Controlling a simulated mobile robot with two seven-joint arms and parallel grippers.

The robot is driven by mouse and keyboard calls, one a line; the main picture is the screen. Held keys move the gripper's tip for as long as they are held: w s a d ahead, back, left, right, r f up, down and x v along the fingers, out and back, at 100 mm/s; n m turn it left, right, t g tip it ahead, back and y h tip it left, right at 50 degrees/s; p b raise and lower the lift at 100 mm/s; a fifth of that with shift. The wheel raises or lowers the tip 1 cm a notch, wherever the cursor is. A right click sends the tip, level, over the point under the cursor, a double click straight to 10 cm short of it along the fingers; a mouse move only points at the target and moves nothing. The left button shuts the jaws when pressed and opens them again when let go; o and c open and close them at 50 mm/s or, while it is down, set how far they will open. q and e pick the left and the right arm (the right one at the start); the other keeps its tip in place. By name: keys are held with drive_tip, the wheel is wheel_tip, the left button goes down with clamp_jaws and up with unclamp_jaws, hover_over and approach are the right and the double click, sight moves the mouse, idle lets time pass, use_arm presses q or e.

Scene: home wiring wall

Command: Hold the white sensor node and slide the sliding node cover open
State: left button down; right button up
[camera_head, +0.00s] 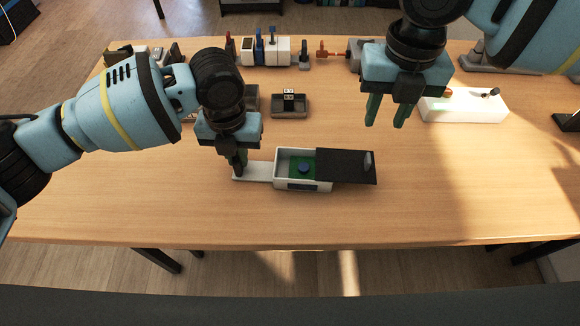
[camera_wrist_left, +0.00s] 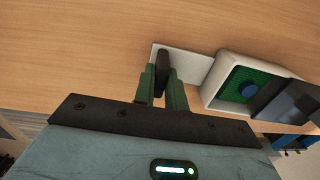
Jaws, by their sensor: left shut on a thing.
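The white sensor node (camera_head: 283,183) lies on the table in the head view, an open-topped box with a green board and a blue round part inside. Its dark sliding cover (camera_head: 340,166) is off to the right, past the box's right end, with a small grey knob (camera_head: 367,161) on it. The node also shows in the left wrist view (camera_wrist_left: 211,92), the cover (camera_wrist_left: 297,100) partly cut off there. My left gripper (camera_head: 239,167) is shut on the dark upright grip (camera_wrist_left: 162,66) on the node's white left plate. My right gripper (camera_head: 387,112) is open and empty, above and behind the cover.
A small dark tray (camera_head: 290,106) stands behind the node. A white bar-shaped box (camera_head: 465,107) is at the right, and a white block with blue parts (camera_head: 262,52) is at the back. The table front is clear.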

use_arm(q)
drive_tip(key=c, duration=1.4)
unclamp_jaws()
drive_tip(key=shift+o, duration=0.2)
drive_tip(key=shift+r, duration=0.1)
wheel_tip(320, 180, up, 12)
